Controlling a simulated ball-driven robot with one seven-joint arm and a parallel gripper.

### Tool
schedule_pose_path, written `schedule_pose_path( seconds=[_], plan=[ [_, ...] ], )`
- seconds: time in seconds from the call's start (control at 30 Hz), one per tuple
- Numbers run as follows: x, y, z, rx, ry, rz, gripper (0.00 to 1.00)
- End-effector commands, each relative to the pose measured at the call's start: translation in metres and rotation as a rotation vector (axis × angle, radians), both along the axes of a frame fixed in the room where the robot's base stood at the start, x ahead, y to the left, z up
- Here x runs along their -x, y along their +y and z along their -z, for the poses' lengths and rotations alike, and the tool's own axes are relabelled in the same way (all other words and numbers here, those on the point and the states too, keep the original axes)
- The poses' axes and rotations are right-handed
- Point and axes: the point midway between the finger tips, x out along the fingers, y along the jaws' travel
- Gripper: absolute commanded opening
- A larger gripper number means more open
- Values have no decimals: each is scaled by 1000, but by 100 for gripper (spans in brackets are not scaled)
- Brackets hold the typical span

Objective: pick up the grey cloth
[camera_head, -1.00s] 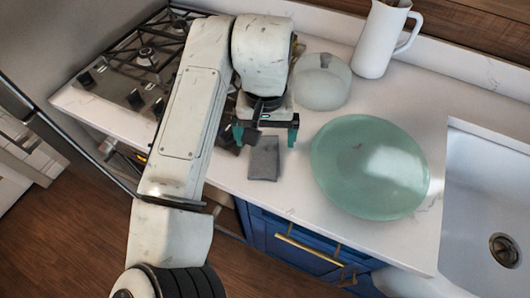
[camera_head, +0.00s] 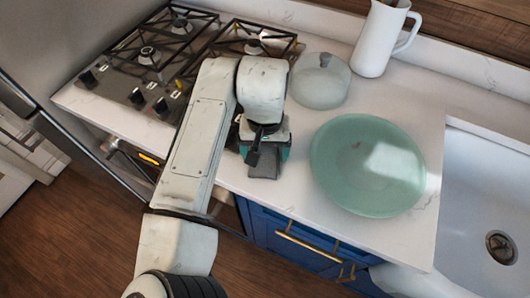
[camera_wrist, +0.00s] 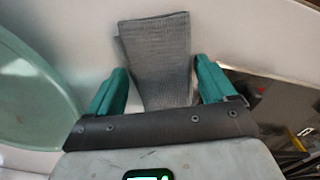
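The grey cloth (camera_head: 264,169) lies folded on the white counter near its front edge. In the head view my gripper (camera_head: 264,154) hangs over it and hides its back part. In the wrist view the cloth (camera_wrist: 158,58) reaches between the two teal fingers of my gripper (camera_wrist: 158,88). The fingers are apart, one on each side of the cloth, with the right finger close to its edge. I cannot tell how high the fingertips are above the counter.
A large pale green plate (camera_head: 368,165) lies to the right of the cloth. A glass dome (camera_head: 320,82) and a white pitcher (camera_head: 381,38) stand behind. A gas hob (camera_head: 150,70) is at the left and a sink (camera_head: 485,190) at the right. The counter's front edge is close.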

Motion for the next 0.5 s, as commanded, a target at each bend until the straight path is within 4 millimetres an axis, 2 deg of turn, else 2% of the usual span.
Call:
schedule_pose_path(
  seconds=[0.07, 0.4, 0.5],
  plan=[
    [0, 0, 0, 0, 0, 0, 76],
    [0, 0, 0, 0, 0, 0, 44],
    [0, 0, 0, 0, 0, 0, 41]
  ],
)
